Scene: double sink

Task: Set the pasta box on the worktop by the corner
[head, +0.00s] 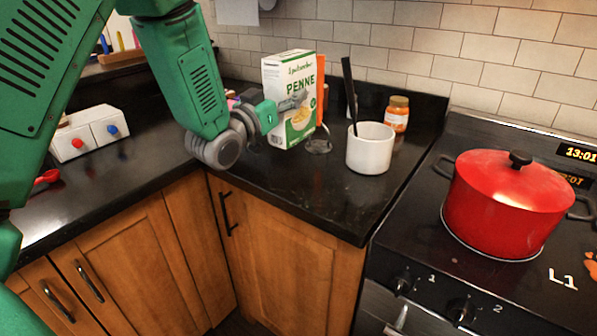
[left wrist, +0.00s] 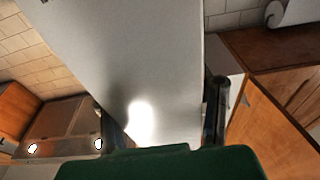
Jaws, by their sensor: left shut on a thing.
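The pasta box (head: 302,122), white and green with "PENNE" on its front, stands upright over the dark worktop (head: 290,190) near the wall corner. My left gripper (head: 292,104) reaches it from the left and is shut on it, one finger showing across the front. I cannot tell whether the box's base touches the worktop. In the left wrist view the box's plain pale side (left wrist: 130,60) fills the middle, between the gripper's two fingers (left wrist: 162,115). My right gripper is not in view.
A red pot (head: 508,205) sits on the stove. The worktop's front part is clear.

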